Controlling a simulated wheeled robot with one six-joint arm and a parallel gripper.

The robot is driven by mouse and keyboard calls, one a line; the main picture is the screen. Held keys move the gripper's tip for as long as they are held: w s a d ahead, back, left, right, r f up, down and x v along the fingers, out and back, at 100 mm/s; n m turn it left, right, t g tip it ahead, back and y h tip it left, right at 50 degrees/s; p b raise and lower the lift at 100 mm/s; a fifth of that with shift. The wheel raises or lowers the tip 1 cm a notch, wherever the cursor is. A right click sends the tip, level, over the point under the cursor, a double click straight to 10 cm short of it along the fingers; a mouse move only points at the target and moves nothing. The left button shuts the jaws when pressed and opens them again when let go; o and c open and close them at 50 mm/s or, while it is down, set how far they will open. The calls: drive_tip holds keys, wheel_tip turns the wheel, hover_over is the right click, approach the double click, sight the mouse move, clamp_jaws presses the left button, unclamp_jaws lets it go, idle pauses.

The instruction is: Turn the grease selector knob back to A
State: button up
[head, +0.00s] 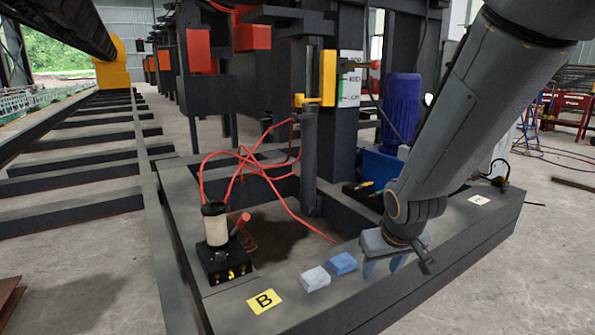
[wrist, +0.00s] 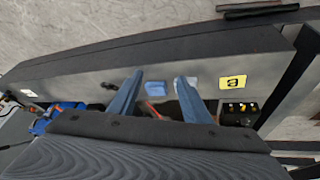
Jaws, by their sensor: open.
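A small black grease unit (head: 224,266) with a pale, black-topped cylinder (head: 216,229) stands on the left of the dark frame in the head view. Its front carries small yellow parts; I cannot tell which is the selector knob or where it points. The unit also shows in the wrist view (wrist: 240,108), right of my fingers. A yellow label marked B (head: 265,301) lies in front of it. A white label (head: 478,199) lies at the far right, its letter too small to read. My gripper (head: 384,268) is open and empty over the frame, well right of the unit.
A white block (head: 315,279) and a blue block (head: 343,264) lie between my gripper and the B label. Red hoses (head: 262,172) loop up from the unit. A dark post (head: 310,150) and a blue motor (head: 401,108) stand behind.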

drive_tip(key=s+m+g, duration=0.2)
drive_tip(key=s, duration=0.8)
drive_tip(key=s+a+r+n+g+y, duration=0.1)
drive_tip(key=s+a+r+n+g, duration=0.2)
drive_tip(key=s+a, duration=0.6)
drive_tip(key=s+a+r+n+y, duration=0.1)
drive_tip(key=s+a+r+n, duration=0.25)
drive_tip(key=s+a, duration=0.55)
drive_tip(key=d+r+m+p, duration=0.2)
drive_tip(key=d+r+p, duration=0.4)
drive_tip(key=p, duration=0.5)
drive_tip(key=w+d+r+m+h+p, duration=0.1)
drive_tip(key=d+r+m+p, duration=0.1)
drive_tip(key=d+r+p, duration=0.4)
drive_tip(key=d+r+m+p, duration=0.2)
drive_tip(key=d+r+p, duration=0.4)
drive_tip(key=r+p, duration=0.8)
drive_tip(key=p, duration=0.3)
drive_tip(key=shift+w+r+h, duration=0.25)
drive_tip(key=shift+w+h, duration=0.15)
